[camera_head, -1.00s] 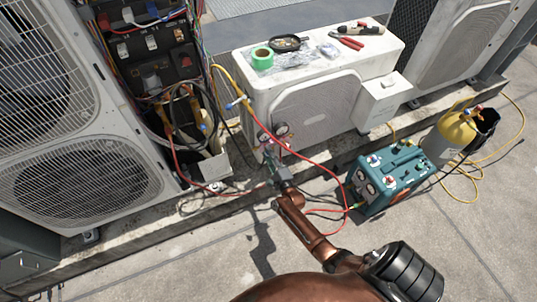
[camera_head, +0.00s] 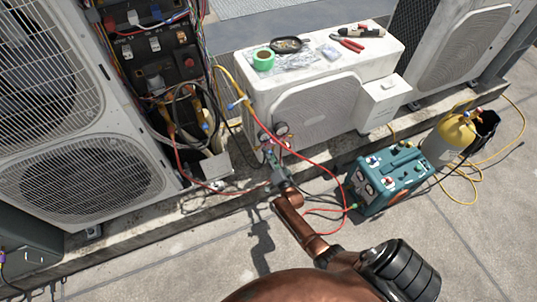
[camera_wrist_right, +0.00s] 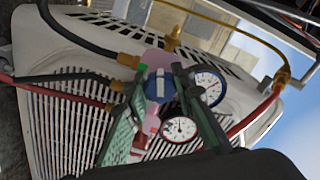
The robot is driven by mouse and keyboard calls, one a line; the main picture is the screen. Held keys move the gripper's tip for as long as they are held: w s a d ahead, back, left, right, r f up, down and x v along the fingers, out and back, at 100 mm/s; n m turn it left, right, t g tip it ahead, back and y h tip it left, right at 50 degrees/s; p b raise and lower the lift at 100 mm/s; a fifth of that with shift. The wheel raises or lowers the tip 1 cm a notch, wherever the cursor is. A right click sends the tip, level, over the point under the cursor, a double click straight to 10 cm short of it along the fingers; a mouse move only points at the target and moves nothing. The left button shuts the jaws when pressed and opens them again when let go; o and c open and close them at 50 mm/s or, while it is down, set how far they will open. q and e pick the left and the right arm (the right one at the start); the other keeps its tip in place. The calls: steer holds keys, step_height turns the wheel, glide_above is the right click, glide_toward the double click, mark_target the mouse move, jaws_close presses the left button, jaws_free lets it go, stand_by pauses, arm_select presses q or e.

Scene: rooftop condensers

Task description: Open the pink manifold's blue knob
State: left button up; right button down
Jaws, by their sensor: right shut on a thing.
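The pink manifold (camera_wrist_right: 152,60) is in front of the white unit's grille in the right wrist view, with two round dial gauges, one at upper right (camera_wrist_right: 208,88) and one lower (camera_wrist_right: 180,128). Its blue knob (camera_wrist_right: 157,86) faces the camera. My right gripper (camera_wrist_right: 159,82) has its two green fingers on either side of the blue knob, shut on it. In the head view the manifold's gauges (camera_head: 281,128) show small, just beyond my right gripper (camera_head: 270,155), which partly hides the manifold. My left gripper is not in view.
The white condenser (camera_head: 320,90) carries tape, pliers and a small pan. An open electrical panel (camera_head: 155,60) is at left.

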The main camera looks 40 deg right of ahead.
steer(key=shift+f+n, duration=0.1)
steer(key=shift+n, duration=0.9)
steer(key=n, duration=0.3)
steer(key=shift+n, duration=0.3)
steer(key=n, duration=0.2)
steer(key=shift+n, duration=0.3)
steer(key=shift+f+n, duration=0.1)
steer(key=shift+n, duration=1.3)
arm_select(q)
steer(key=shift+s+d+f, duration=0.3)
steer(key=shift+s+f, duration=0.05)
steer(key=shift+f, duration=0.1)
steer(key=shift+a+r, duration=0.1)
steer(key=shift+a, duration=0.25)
arm_select(e)
steer(key=shift+n, duration=0.3)
